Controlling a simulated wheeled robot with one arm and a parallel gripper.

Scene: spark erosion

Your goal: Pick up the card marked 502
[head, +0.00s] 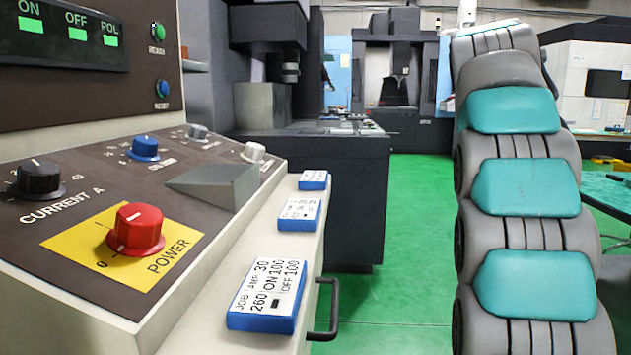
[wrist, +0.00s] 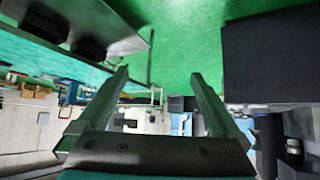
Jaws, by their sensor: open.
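Three blue-edged cards with white printed faces lie in a row on the pale ledge of the control console in the head view. The nearest card (head: 267,295) reads JOB 260, AMP 30, ON 100, OFF 100. The middle card (head: 299,213) and the far card (head: 313,180) have print too small to read surely, so I cannot tell which is marked 502. My gripper (wrist: 160,73) is open and empty in the wrist view, with its two fingers well apart. No card shows in the wrist view, and I cannot make out the gripper in the head view.
The console has a red power knob (head: 136,229), a blue knob (head: 145,148), a black knob (head: 40,178) and a grey wedge (head: 213,185) beside the ledge. A dark handle (head: 327,310) sticks out below the ledge. Green floor (head: 415,225) is open between console and my arm.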

